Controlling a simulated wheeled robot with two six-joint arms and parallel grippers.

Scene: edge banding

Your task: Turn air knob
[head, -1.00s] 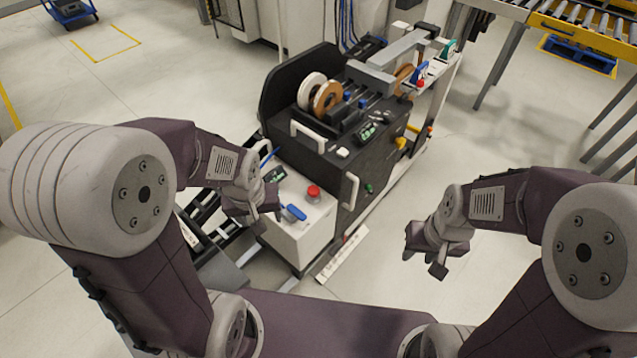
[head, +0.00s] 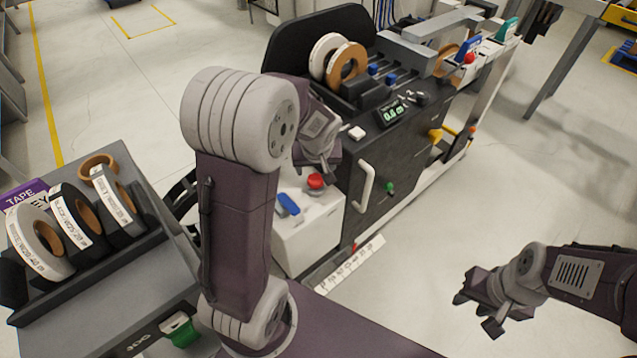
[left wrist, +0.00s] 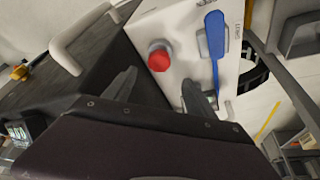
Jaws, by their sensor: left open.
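No label I can read names the air knob. The edge banding machine (head: 350,180) has a small green knob (head: 390,187) on its dark front and a yellow knob (head: 435,135) further right. A white box beside it carries a red button (head: 315,181) and a blue lever (head: 288,204). My left gripper (head: 325,172) is open and empty near the back of this box. In the left wrist view, its fingers (left wrist: 160,95) are spread apart, with the red button (left wrist: 159,58) and blue lever (left wrist: 215,38) beyond them. My right gripper (head: 478,312) hangs open and empty over the floor, lower right.
A white handle (head: 365,186) stands out from the machine's front. A grey table (head: 150,290) with several tape rolls (head: 75,215) is at the left. A ruler-like strip (head: 345,262) lies at the machine's base. Floor (head: 470,220) right of the machine is clear.

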